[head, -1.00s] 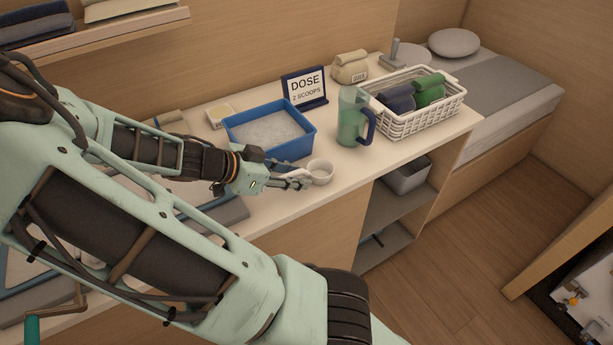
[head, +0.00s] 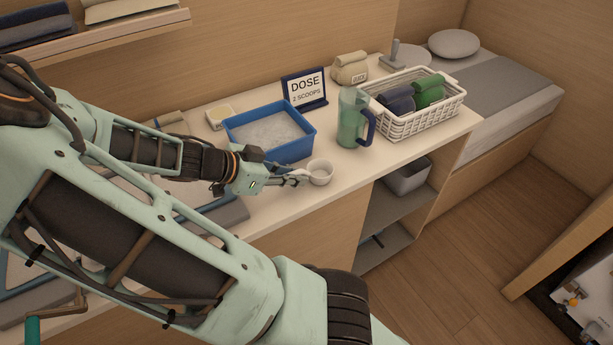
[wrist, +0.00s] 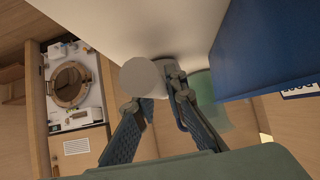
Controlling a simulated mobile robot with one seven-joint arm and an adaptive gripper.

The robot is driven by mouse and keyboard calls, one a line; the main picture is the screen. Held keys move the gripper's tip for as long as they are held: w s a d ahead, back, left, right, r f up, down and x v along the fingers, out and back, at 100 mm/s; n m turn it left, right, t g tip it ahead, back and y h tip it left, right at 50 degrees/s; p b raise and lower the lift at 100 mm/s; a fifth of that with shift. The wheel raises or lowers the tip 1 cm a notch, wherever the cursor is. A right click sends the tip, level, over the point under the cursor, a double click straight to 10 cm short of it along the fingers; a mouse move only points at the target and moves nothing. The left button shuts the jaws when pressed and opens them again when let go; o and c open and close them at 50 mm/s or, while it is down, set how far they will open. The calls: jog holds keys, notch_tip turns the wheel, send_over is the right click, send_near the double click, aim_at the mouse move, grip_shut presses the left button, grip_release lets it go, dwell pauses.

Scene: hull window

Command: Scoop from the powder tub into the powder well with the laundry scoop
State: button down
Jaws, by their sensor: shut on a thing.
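The white laundry scoop (head: 321,173) is a small round cup on the counter, just in front of the powder tub. My gripper (head: 299,178) is shut on its handle from the left. In the wrist view the scoop's cup (wrist: 143,77) shows beyond the fingertips (wrist: 158,100); the handle is mostly hidden. The powder tub (head: 304,146) is an open blue box holding pale grainy powder (head: 267,131). Its blue wall (wrist: 255,55) fills the right of the wrist view. I cannot pick out the powder well with certainty.
A green jug (head: 351,125) with a blue handle stands right of the scoop. Behind it is a white basket (head: 420,121) with rolled cloths. A DOSE sign (head: 305,88) stands behind the tub. A round-doored machine (wrist: 72,85) shows at left in the wrist view.

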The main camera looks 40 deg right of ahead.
jog(key=shift+r+p, duration=0.7)
jog(key=shift+r, duration=0.2)
dwell(1.5)
jog(key=shift+r+p, duration=1.2)
jog(key=shift+r, duration=0.25)
jog(key=shift+s, duration=0.15)
